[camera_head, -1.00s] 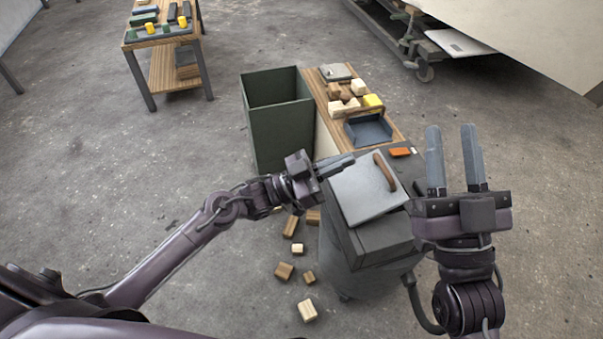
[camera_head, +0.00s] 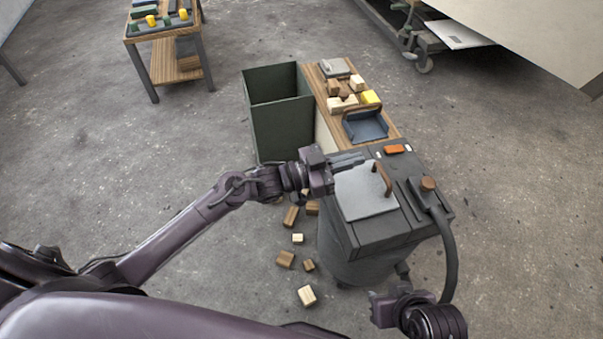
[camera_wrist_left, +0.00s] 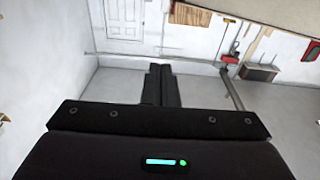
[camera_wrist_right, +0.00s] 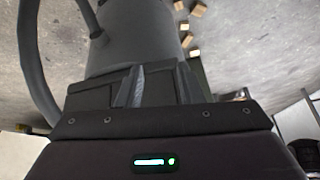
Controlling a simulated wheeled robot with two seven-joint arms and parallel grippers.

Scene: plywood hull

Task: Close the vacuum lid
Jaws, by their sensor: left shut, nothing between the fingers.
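The vacuum (camera_head: 375,265) is a dark grey drum with a dark boxy top. Its lid (camera_head: 365,203) is a light grey square panel with a brown handle (camera_head: 382,180). The lid looks flat against the top; I cannot tell whether it is fully seated. My left gripper (camera_head: 347,162) is shut and empty at the lid's back-left edge; whether it touches is unclear. Its closed fingers show in the left wrist view (camera_wrist_left: 160,84). My right gripper is low at the vacuum's front right, fingers hidden in the head view. In the right wrist view (camera_wrist_right: 160,85) its fingers look apart, facing the drum.
A hose (camera_head: 447,255) with a brown knob runs down the vacuum's right side. Behind stands a wooden bench (camera_head: 325,88) with blocks and a blue tray (camera_head: 367,127). A green bin (camera_head: 282,125) stands at left. Loose blocks (camera_head: 286,259) lie on the floor.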

